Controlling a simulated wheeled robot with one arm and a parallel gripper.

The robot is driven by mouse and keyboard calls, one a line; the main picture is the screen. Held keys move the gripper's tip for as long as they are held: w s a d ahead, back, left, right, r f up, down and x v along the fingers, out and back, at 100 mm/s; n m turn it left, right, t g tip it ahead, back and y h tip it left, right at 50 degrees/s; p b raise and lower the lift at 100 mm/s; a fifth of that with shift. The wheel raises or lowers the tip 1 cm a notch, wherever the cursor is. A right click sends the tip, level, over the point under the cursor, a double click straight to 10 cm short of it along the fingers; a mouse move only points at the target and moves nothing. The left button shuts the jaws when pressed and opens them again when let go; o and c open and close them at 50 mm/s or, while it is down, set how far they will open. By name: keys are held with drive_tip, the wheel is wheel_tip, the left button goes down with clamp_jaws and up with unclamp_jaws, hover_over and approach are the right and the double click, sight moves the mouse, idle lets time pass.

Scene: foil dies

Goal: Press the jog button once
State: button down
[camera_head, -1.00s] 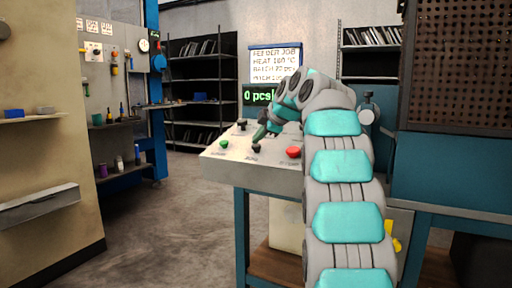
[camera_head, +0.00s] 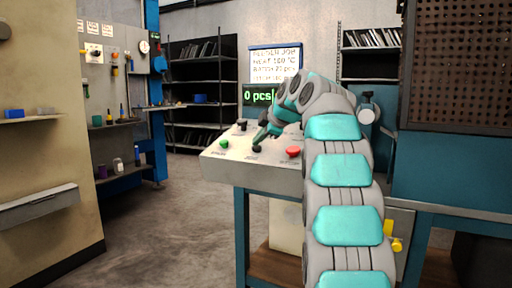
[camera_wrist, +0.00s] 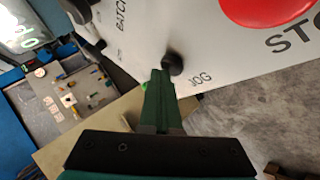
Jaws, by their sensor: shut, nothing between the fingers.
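The jog button (camera_head: 257,149) is a small black button at the front of a pale sloped control panel (camera_head: 225,165). In the wrist view the black jog button (camera_wrist: 173,64) stands above the printed word JOG. My gripper (camera_head: 260,138) is shut and empty, with its dark green fingers pointing down at the button. In the wrist view the gripper tips (camera_wrist: 160,74) are right beside the button's edge. I cannot tell whether they touch it. A display (camera_head: 259,96) behind the panel reads 0 pcs.
A red stop button (camera_head: 293,151) is to the right of the jog button and a green button (camera_head: 223,144) to its left. A black knob (camera_head: 242,124) sits farther back on the panel. A sign (camera_head: 275,64) stands above the display. Open floor lies left of the panel.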

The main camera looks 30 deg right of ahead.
drive_tip(key=shift+r, duration=0.1)
idle(0.3)
drive_tip(key=shift+s+a+r+p, duration=0.1)
drive_tip(key=shift+a+r+p, duration=0.1)
drive_tip(key=shift+r, duration=0.2)
drive_tip(key=shift+s+a+r+p, duration=0.1)
drive_tip(key=shift+r+p, duration=0.1)
drive_tip(key=shift+r, duration=0.15)
drive_tip(key=r+p, duration=0.1)
drive_tip(key=r, duration=0.2)
drive_tip(key=s+a+r+p, duration=0.1)
drive_tip(key=shift+r+p, duration=0.35)
drive_tip(key=shift+r, duration=0.05)
drive_tip(key=shift+a+f, duration=0.1)
drive_tip(key=shift+a, duration=0.05)
idle(0.5)
